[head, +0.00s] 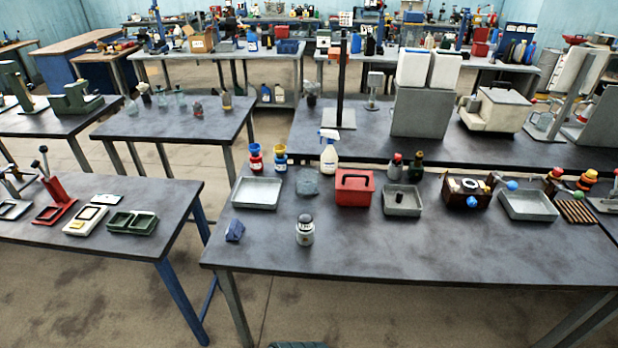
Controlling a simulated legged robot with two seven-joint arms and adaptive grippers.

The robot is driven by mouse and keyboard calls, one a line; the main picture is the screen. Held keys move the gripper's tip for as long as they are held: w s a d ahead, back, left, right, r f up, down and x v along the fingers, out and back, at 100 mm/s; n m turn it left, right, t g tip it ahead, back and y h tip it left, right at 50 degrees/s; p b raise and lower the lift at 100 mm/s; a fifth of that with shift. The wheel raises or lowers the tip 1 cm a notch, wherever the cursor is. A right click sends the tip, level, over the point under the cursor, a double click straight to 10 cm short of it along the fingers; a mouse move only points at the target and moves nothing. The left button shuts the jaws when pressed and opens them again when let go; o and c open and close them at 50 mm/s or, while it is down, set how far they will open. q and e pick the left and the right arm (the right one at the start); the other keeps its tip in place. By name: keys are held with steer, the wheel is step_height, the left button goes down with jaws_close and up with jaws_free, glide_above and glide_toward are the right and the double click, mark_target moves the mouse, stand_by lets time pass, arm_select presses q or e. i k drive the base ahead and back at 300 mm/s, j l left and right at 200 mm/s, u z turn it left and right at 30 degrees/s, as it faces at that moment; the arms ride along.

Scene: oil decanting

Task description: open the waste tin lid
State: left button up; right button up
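A red box-shaped tin (353,200) stands upright toward the back of the near table. It looks like the waste tin, though no label on it can be read. Its red lid (354,180) is on and looks closed, with a dark handle on top. Neither of my grippers shows in the head view, so nothing is seen touching the tin.
On the near table (400,255), a grey tray (257,193) and a small grey bin (402,200) flank the tin. A white spray bottle (329,153) stands behind it. A small jar (305,230) and a blue block (235,230) stand in front. The front right is clear.

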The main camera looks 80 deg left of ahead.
mark_target(355, 175)
steer(key=u, duration=2.15)
steer(key=j, duration=0.15)
